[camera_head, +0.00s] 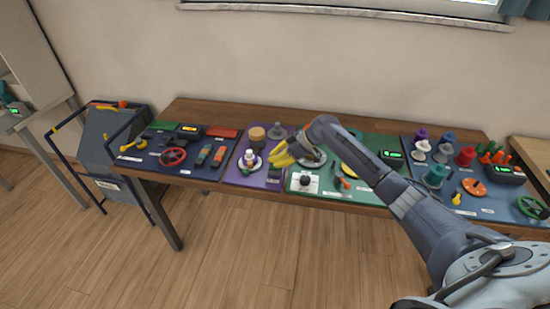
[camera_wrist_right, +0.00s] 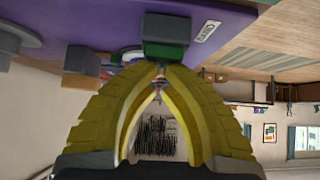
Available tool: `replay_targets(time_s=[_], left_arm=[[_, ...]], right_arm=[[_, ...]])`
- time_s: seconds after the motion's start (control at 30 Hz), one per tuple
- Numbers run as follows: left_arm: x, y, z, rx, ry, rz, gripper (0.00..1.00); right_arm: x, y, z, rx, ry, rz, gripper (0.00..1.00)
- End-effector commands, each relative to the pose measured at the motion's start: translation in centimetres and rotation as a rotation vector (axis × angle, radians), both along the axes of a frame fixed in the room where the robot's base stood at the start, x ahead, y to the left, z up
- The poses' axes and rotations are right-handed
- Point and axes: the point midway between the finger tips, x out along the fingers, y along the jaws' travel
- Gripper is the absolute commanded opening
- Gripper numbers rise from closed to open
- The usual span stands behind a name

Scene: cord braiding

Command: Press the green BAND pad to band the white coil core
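A small dark block with a green face (camera_wrist_right: 165,50) shows in the right wrist view, just beyond my fingertips; it looks like the BAND pad. In the head view a dark block (camera_head: 274,173) stands at the front of the purple board. The white coil core (camera_head: 249,157) stands upright on a round base on that board, left of my right gripper. My right gripper (camera_head: 274,160) has yellow fingers, with tips together in the wrist view (camera_wrist_right: 160,68). I cannot tell whether the tips touch the pad. My left gripper is out of view.
The purple board (camera_head: 236,174) also bears a tan cylinder (camera_head: 257,135). A dark blue board (camera_head: 150,165) with a red wheel (camera_head: 173,156) lies left. A green board (camera_head: 325,189) lies right under my arm, and a blue-grey board (camera_head: 490,210) with several spools lies farther right.

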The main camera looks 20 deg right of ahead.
Motion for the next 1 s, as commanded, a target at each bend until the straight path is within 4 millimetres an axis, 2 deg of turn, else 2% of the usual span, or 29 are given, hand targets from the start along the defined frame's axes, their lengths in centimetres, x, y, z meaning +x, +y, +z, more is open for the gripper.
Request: replay_targets(time_s=[0.13, 0.27, 0.37, 0.5, 0.8, 1.0], left_arm=[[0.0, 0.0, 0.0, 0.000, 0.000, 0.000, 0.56], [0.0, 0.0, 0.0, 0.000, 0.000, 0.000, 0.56], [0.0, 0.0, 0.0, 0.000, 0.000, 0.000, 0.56], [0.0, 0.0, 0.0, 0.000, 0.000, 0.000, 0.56], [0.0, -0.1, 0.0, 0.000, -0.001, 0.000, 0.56], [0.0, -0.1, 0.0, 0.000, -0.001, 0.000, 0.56]], right_arm=[[-0.1, -0.1, -0.3, -0.004, 0.005, 0.001, 0.00], [-0.1, -0.1, 0.4, -0.005, 0.003, 0.001, 0.00], [-0.1, -0.1, 1.6, -0.005, 0.002, 0.001, 0.00], [0.0, -0.2, 4.2, -0.004, -0.002, -0.001, 0.00], [-2.4, -3.6, 8.1, -0.004, -0.001, -0.003, 0.00], [-3.4, -5.0, 9.9, -0.003, -0.001, -0.002, 0.00]])
